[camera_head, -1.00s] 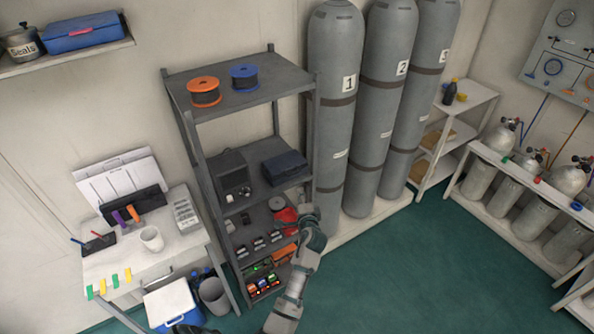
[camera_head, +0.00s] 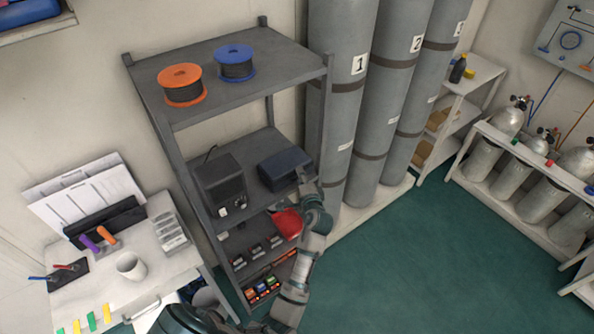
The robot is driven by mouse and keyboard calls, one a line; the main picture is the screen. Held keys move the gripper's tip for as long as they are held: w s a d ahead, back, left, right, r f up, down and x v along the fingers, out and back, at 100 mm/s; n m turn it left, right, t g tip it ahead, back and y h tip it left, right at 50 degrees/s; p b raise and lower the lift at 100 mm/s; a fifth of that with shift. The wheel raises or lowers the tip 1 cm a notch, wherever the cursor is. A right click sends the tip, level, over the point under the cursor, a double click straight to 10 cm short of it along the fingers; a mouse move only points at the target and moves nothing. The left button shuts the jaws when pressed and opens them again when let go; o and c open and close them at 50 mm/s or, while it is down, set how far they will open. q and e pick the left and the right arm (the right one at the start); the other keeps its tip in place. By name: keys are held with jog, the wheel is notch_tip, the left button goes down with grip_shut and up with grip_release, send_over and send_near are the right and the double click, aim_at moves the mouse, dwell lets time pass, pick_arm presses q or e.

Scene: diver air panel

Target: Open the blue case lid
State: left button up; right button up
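A dark blue case (camera_head: 284,168) sits on the middle shelf of the grey rack, right of a black box. Its lid looks closed. My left gripper (camera_head: 303,178) is at the case's right front corner, seen small and from behind. I cannot tell whether it touches the case or whether its fingers are open. A brighter blue case (camera_head: 28,12) is partly in view on the wall shelf at the top left. My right gripper is not in view.
The grey rack (camera_head: 232,108) holds an orange spool (camera_head: 182,86) and a blue spool (camera_head: 235,63) on top. A red item (camera_head: 287,222) lies below the case. Tall cylinders (camera_head: 340,130) stand close on the right. A white desk (camera_head: 150,285) is left; green floor (camera_head: 400,270) is clear.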

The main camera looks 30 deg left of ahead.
pick_arm(q)
jog(key=shift+w+a, duration=0.1)
jog(key=shift+a, duration=0.3)
jog(key=c, duration=0.3)
jog(key=shift+d, duration=0.1)
grip_shut()
